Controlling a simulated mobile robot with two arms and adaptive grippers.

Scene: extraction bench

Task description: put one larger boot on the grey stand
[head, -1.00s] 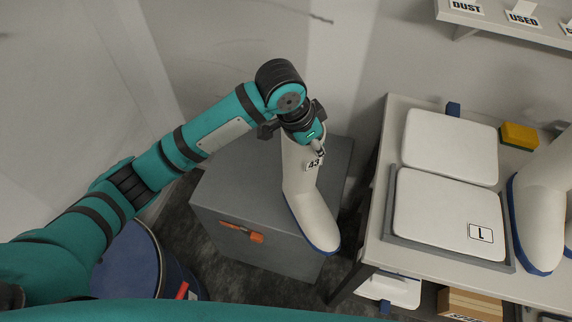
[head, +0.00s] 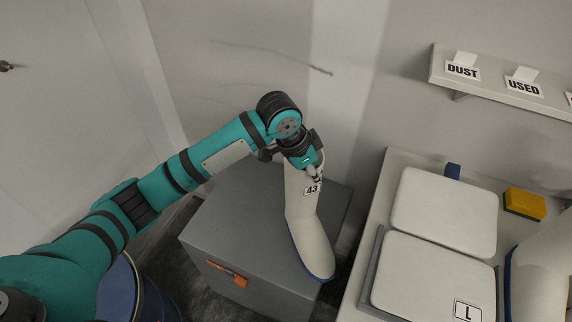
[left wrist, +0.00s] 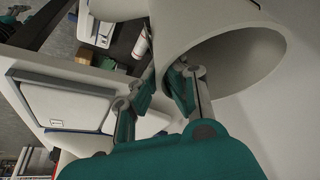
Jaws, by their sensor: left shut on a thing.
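A tall cream-white boot (head: 308,222) with a blue sole edge and a "43" label is upright over the grey box-like stand (head: 225,222). Its toe points to the front right, near the stand's edge. I cannot tell whether its sole touches the top. My left gripper (head: 314,173) is shut on the boot's upper rim. In the left wrist view the gripper (left wrist: 163,92) has its fingers at the wall of the wide boot opening (left wrist: 225,45). Another white boot (head: 540,280) stands on the bench at the right, partly cut off. My right gripper is out of view.
The bench (head: 350,290) right of the stand holds white panels (head: 445,212), one marked "L", and a yellow block (head: 524,203). A shelf (head: 500,80) with "DUST" and "USED" signs is on the wall. A blue drum (head: 150,295) stands at the lower left.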

